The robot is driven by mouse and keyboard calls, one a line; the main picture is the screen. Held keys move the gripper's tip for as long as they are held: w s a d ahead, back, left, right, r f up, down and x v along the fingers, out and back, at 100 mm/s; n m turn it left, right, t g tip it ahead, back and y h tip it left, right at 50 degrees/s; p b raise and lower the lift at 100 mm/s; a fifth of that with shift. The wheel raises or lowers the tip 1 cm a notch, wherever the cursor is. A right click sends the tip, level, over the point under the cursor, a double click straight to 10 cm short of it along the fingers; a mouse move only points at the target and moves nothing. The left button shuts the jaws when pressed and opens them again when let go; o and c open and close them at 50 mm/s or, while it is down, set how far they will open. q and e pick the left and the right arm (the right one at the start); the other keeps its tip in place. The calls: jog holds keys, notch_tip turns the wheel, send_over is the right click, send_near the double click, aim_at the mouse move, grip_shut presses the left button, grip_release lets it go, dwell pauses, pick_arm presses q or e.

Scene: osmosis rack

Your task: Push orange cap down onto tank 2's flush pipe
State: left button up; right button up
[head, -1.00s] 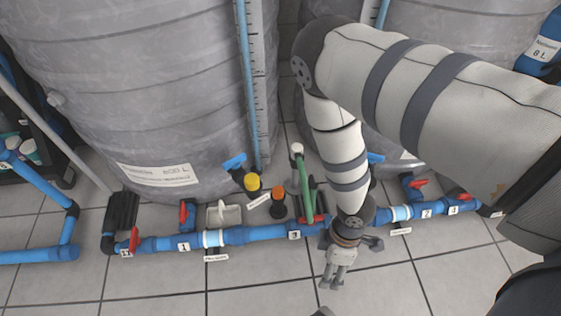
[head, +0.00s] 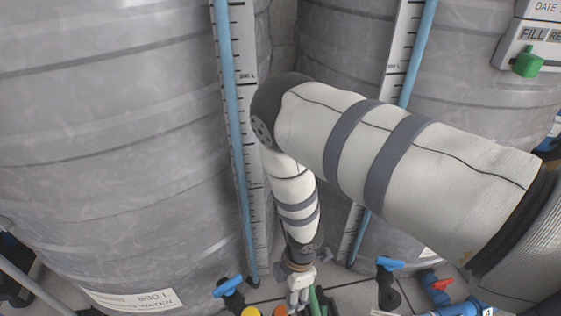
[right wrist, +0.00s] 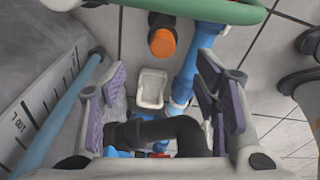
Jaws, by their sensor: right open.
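The orange cap (head: 281,311) shows at the bottom edge of the head view, mostly cut off. In the right wrist view the orange cap (right wrist: 162,42) sits on a short dark upright fitting near the top of the picture. I cannot tell how far down it is seated. My right gripper (head: 299,296) points down just right of the cap in the head view. In the right wrist view its purple-padded fingers (right wrist: 165,95) are apart and empty, with the cap beyond them. My left gripper is not in view.
Two grey tanks (head: 110,120) stand behind with level scales. A yellow cap (head: 250,311) and a blue-handled valve (head: 228,286) are left of my gripper. A green pipe (right wrist: 225,12), a blue pipe (right wrist: 190,70) and a white tray (right wrist: 152,88) lie close by.

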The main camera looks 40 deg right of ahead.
jog(key=b, duration=0.2)
send_over(281, 311)
jog(key=d, duration=0.2)
jog(key=f, duration=0.5)
jog(key=shift+s+a+f, duration=0.25)
jog(key=shift+f, duration=0.05)
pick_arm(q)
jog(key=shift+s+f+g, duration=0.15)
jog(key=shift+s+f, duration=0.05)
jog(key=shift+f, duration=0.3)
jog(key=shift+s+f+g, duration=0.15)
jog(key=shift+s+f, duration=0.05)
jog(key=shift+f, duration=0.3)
pick_arm(e)
jog(key=shift+w+a+f, duration=0.1)
jog(key=shift+f, duration=0.3)
jog(key=f+b, duration=0.1)
jog(key=f, duration=0.1)
jog(key=a+f+b, duration=0.1)
jog(key=f, duration=0.2)
jog(key=shift+a+f, duration=0.15)
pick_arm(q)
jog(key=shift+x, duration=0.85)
pick_arm(e)
jog(key=shift+w, duration=0.1)
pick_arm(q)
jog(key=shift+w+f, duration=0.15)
pick_arm(e)
jog(key=c, duration=0.9)
